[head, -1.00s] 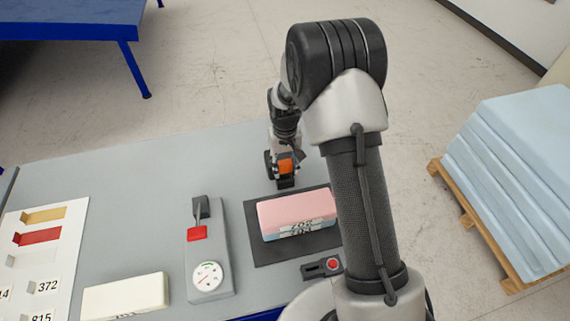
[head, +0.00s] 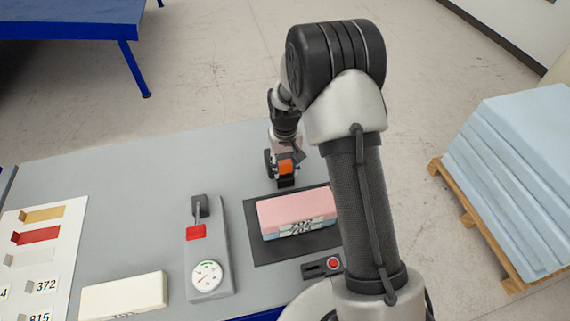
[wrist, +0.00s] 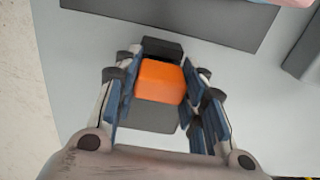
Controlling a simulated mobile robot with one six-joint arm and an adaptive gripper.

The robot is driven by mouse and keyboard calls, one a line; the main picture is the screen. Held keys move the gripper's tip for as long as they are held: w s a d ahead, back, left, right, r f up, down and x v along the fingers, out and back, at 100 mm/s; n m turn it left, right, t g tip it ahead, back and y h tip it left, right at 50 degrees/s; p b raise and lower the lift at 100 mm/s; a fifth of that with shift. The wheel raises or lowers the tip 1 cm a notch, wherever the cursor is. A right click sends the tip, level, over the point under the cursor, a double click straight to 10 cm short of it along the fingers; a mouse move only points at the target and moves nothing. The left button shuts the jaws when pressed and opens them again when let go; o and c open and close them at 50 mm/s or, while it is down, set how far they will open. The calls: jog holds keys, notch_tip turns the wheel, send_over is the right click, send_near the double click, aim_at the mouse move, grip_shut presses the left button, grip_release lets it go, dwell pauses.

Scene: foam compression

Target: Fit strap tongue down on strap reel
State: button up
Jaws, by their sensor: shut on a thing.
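My gripper (wrist: 160,95) is shut on an orange block, which I take for the strap tongue (wrist: 160,82); the blue finger pads lie along its two sides. A black piece (wrist: 162,47) and a dark grey piece (wrist: 155,117) show at its ends. In the head view the orange block (head: 286,166) is low over the table just beyond the dark mat (head: 262,250), with a dark piece below it. A small dark unit with a slot and red button (head: 314,270) sits at the mat's near side. I cannot tell which dark part is the strap reel.
A pink block on a blue one (head: 297,210) lies on the mat. A grey gauge unit with a red-handled lever (head: 209,278) and a cream block (head: 125,294) stand to the left. Blue foam sheets (head: 525,165) are stacked on a pallet at right. The table's far left is clear.

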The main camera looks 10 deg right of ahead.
aim_at(285, 171)
jog(key=shift+f+b, duration=0.95)
jog(key=shift+f, duration=0.45)
jog(key=shift+f, duration=0.15)
jog(key=o, duration=1.1)
jog(key=shift+r+p, duration=3.1)
jog(key=shift+r, duration=1.95)
jog(key=shift+s+f, duration=0.1)
